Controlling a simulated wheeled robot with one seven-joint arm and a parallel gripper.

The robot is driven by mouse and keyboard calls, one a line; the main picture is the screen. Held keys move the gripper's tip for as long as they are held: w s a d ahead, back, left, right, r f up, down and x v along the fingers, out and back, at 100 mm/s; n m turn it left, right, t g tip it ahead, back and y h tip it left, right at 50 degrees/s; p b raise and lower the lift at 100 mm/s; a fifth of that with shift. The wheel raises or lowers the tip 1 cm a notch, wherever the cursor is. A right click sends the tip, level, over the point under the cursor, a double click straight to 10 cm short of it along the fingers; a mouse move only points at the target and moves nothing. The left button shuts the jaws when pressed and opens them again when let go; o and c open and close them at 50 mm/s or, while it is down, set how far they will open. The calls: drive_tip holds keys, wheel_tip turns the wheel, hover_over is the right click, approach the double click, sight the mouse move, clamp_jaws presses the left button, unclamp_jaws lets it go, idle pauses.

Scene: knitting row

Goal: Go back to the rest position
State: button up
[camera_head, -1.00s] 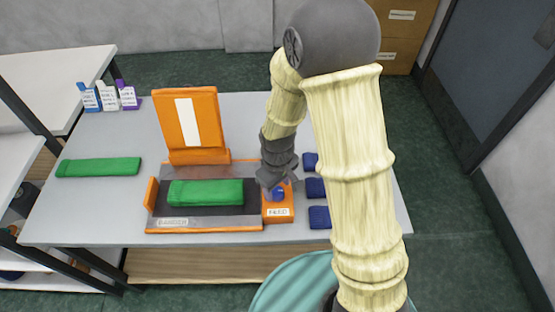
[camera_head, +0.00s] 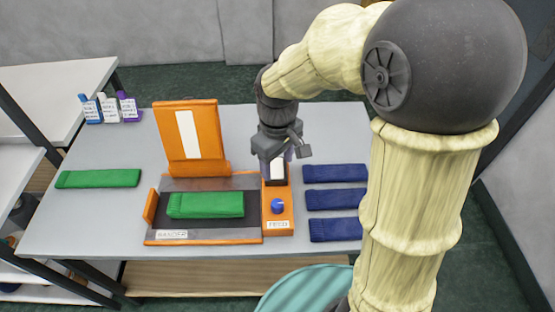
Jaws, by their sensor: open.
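My gripper (camera_head: 280,165) hangs above the back end of the orange feed box, near the right side of the table. It is open and I see nothing between its fingers. The orange feed box (camera_head: 277,213) has a blue button (camera_head: 278,206) and a "FEED" label; the button is in plain view. The bander (camera_head: 205,236) stands left of it, with its orange lid panel (camera_head: 190,138) upright at the back. A folded green piece (camera_head: 205,205) lies on the bander's dark bed.
Another green piece (camera_head: 97,178) lies on the table (camera_head: 75,225) at the left. Several folded blue pieces (camera_head: 335,200) lie in a column at the right. Small labelled bottles (camera_head: 108,107) stand at the back left. A teal striped round thing (camera_head: 308,290) is at the front.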

drive_tip(key=shift+d, duration=0.1)
idle(0.4)
drive_tip(key=s+d+f+m+t, duration=0.1)
drive_tip(key=s+d+f+m, duration=0.1)
drive_tip(key=s+d+m, duration=0.1)
drive_tip(key=s+d+f+m+t, duration=0.1)
drive_tip(key=s+d+m, duration=0.1)
drive_tip(key=d+m, duration=0.3)
drive_tip(key=d, duration=0.3)
drive_tip(key=shift+s+d+f+t, duration=0.3)
drive_tip(key=shift+s+f, duration=0.05)
drive_tip(key=shift+s, duration=0.05)
drive_tip(key=c, duration=0.4)
drive_tip(key=shift+w, duration=0.2)
drive_tip(key=shift+c, duration=0.2)
